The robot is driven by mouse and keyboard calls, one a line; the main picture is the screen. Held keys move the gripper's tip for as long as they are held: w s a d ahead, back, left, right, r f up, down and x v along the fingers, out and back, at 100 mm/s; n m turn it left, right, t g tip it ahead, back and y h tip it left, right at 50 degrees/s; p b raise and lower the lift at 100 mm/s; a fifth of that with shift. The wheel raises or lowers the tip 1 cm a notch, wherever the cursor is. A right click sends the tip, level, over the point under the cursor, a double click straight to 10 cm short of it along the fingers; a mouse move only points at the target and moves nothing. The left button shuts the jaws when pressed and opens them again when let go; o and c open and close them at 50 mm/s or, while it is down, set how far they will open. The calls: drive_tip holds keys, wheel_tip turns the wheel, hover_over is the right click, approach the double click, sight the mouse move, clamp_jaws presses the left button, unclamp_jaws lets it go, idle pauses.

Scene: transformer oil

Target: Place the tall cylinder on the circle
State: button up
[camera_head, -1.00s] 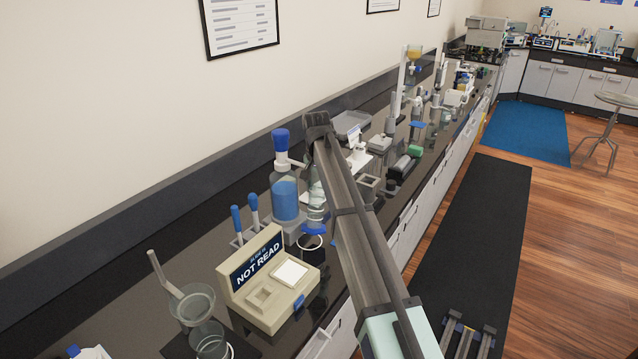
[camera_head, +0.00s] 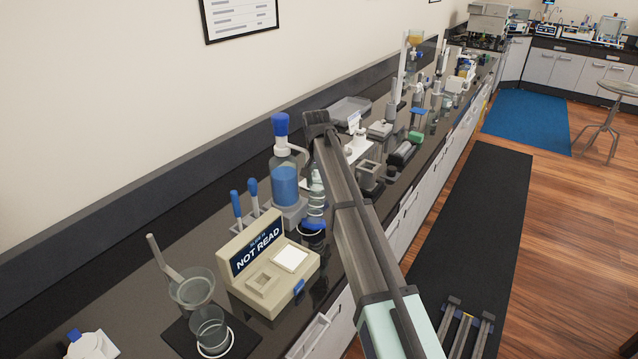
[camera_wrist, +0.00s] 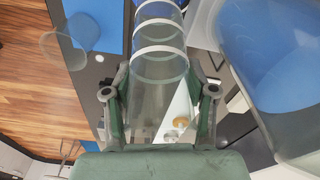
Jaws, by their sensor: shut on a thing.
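The tall cylinder (camera_head: 316,197) is clear glass with a blue foot, upright beside the blue-liquid bottle in the head view. Its white rings and glass wall fill the middle of the wrist view (camera_wrist: 158,60). My gripper (camera_wrist: 160,88) is shut on it, one finger on each side. In the head view my arm hides the gripper. A white circle (camera_head: 312,233) on the bench shows at the cylinder's foot. The foot covers part of the circle; I cannot tell whether it touches the bench.
The blue-liquid bottle (camera_head: 285,184) stands close to the cylinder's left. The NOT READ instrument (camera_head: 268,270) is in front. Two blue-capped tools (camera_head: 244,200) stand left. A beaker (camera_head: 211,328) and a funnel (camera_head: 190,289) are at the near left. Other glassware crowds the bench behind.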

drive_tip(key=shift+f, duration=0.25)
drive_tip(key=o, duration=1.4)
drive_tip(key=shift+r, duration=0.1)
wheel_tip(320, 180, up, 10)
drive_tip(key=shift+f, duration=0.1)
